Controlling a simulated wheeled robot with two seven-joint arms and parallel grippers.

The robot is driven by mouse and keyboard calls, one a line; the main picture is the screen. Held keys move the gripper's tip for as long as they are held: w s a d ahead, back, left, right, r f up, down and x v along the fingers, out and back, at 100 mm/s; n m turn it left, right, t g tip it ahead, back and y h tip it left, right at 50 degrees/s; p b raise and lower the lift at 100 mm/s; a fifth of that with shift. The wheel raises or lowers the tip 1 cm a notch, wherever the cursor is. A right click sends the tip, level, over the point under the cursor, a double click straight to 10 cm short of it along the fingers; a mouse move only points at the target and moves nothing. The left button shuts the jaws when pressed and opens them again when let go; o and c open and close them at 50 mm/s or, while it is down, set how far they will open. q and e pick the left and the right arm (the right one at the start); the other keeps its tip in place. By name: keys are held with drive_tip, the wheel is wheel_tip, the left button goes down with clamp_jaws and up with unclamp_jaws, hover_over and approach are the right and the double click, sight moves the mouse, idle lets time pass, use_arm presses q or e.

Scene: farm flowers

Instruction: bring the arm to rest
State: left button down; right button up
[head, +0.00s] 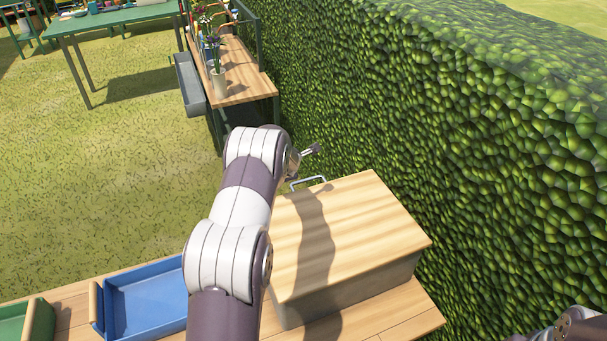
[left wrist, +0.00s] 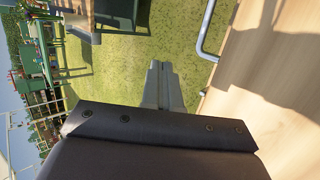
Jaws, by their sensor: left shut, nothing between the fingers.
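My left arm reaches up the middle of the head view. Its left gripper (head: 313,150) shows small just beyond the far edge of a grey box with a wooden lid (head: 370,225). In the left wrist view the left gripper (left wrist: 160,68) is shut with nothing between its fingers. The box's metal handle (head: 308,180) shows past the lid's far edge; it also shows in the left wrist view (left wrist: 207,35), to the right of the fingers and apart from them. Only part of my right arm shows at the lower right corner; its gripper is out of view.
A blue tray (head: 145,300) and a green tray (head: 38,320) are left of the box on a wooden surface (head: 405,325). A tall hedge (head: 450,110) runs along the right. A wooden bench with flowers (head: 240,75) and a green table (head: 120,17) stand farther off. Open grass lies left.

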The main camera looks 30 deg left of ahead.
use_arm(q)
wheel_tip(320, 180, up, 6)
drive_tip(key=s+a+p, duration=0.1)
drive_tip(key=p, duration=0.1)
drive_tip(key=shift+r, duration=0.2)
drive_tip(key=s+d+f+m+g+h, duration=0.2)
drive_tip(key=s+d+f+m+h, duration=0.25)
drive_tip(key=s+d+m, duration=0.6)
drive_tip(key=s+d+r+m+g, duration=0.2)
drive_tip(key=s+d+r+m, duration=0.2)
drive_tip(key=s+d+m, duration=0.4)
drive_tip(key=s+d+r+m+g, duration=0.2)
drive_tip(key=s+d+r+m, duration=0.2)
drive_tip(key=s+d+m, duration=0.5)
drive_tip(key=s, duration=0.4)
drive_tip(key=shift+s+d+r+h, duration=0.15)
drive_tip(key=shift+s+r+h, duration=0.1)
drive_tip(key=shift+s+h, duration=0.1)
